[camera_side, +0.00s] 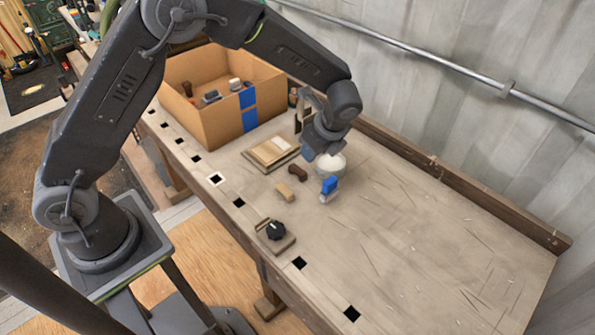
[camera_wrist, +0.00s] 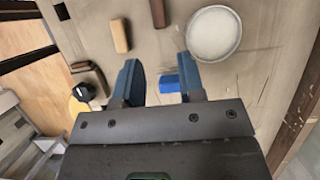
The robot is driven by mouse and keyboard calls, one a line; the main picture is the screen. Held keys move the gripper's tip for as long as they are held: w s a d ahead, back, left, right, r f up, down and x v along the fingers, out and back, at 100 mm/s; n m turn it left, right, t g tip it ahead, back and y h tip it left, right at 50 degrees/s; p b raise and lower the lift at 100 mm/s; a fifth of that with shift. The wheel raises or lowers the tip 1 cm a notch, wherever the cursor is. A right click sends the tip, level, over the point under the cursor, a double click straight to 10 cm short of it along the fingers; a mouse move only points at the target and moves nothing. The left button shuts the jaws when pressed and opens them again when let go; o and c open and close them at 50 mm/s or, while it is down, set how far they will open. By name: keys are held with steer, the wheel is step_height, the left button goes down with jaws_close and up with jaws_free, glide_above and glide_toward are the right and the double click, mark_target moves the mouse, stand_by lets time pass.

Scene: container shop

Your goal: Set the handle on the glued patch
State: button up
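A dark brown piece with a narrowed middle, which looks like the handle (camera_side: 297,172), lies on the bench; its end also shows at the top of the wrist view (camera_wrist: 157,12). A wooden board (camera_side: 262,155) with a paler patch (camera_side: 282,143) lies beyond it, beside the cardboard box; no glue can be made out. My gripper (camera_side: 314,154) hangs over the bench near the white round dish. In the wrist view my gripper (camera_wrist: 158,78) is open, its two blue fingers apart. A small blue item shows between them, below, and does not appear held.
A tan block (camera_side: 285,192), a white dish (camera_side: 331,168) and a blue item (camera_side: 329,185) lie nearby. A black knob (camera_side: 276,230) sits on a small board near the front edge. An open cardboard box (camera_side: 200,115) stands at the back left. The bench's right side is clear.

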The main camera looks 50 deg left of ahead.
mark_target(301, 172)
steer(key=x, duration=1.1)
steer(key=shift+f, duration=0.2)
steer(key=shift+c, duration=0.5)
steer(key=shift+d, duration=0.1)
jaws_close()
steer(key=shift+r, duration=0.1)
